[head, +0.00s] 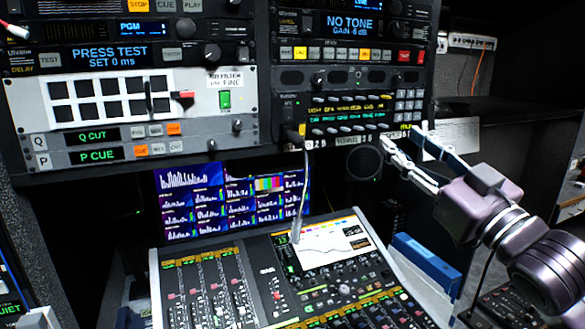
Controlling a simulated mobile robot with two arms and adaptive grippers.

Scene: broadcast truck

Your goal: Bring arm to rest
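My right arm comes in from the right edge, with purple-grey links. Its gripper (402,137) points up and left, close in front of the lower right corner of the equipment rack (270,150). The two slim fingers stand apart, with nothing visible between them. I cannot tell whether a fingertip touches the rack panel.
A mixing console (245,285) with faders and a small screen stands below. Behind it is a multi-window monitor (195,200). A grey cable (303,190) hangs from the rack to the console. A blue box-like object (427,262) lies right of the console, below my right arm.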

